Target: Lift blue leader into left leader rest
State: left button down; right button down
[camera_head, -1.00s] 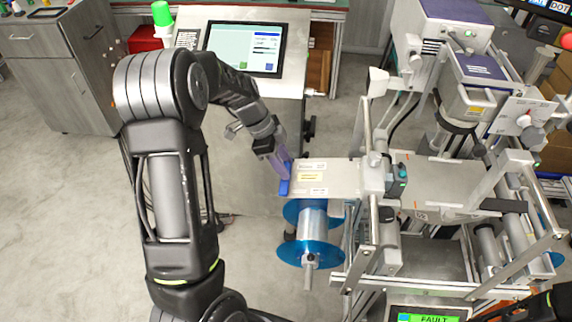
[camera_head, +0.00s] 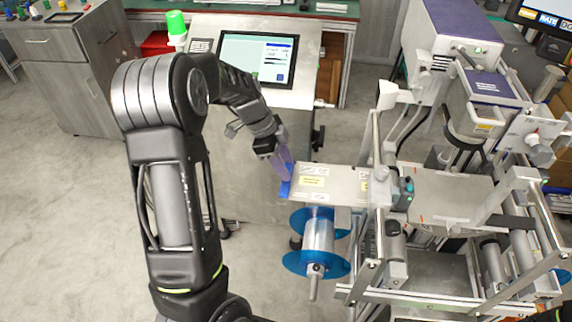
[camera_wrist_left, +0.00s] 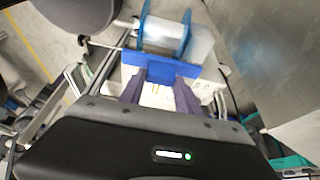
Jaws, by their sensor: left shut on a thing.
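The blue leader (camera_head: 286,188) is a small blue bar at the left end of a flat metal plate (camera_head: 343,186) with paper labels on the machine. My left gripper (camera_head: 283,165) reaches it from the upper left and is shut on it. In the left wrist view the leader (camera_wrist_left: 160,65) crosses the tips of my purple fingers (camera_wrist_left: 160,82). I cannot tell whether the leader touches the plate. I cannot clearly pick out the left leader rest. My right gripper is not in view.
A reel with blue flanges (camera_head: 319,230) hangs just below the plate. The machine's frame, posts and rollers (camera_head: 395,247) stand to the right. A console with a screen (camera_head: 258,56) stands behind my left arm. The floor at left is clear.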

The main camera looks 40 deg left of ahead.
pick_arm(q)
jog(key=shift+r, duration=0.1)
jog(key=a+p+v, duration=0.1)
jog(key=p+v, duration=0.1)
jog(key=v, duration=0.6)
jog(key=shift+s+p, duration=0.2)
jog(key=shift+p, duration=0.15)
dwell(0.9)
jog(key=shift+w+d, duration=0.1)
jog(key=shift+d, duration=0.05)
jog(key=w+d+f+b, duration=0.4)
jog(key=d, duration=0.6)
jog(key=shift+w, duration=0.4)
dwell(1.5)
jog(key=shift+d+f, duration=0.1)
jog(key=w+d+f+b, duration=0.3)
jog(key=w+d, duration=0.1)
jog(key=d, duration=0.4)
jog(key=shift+d, duration=0.25)
dwell(1.3)
jog(key=shift+w, duration=0.1)
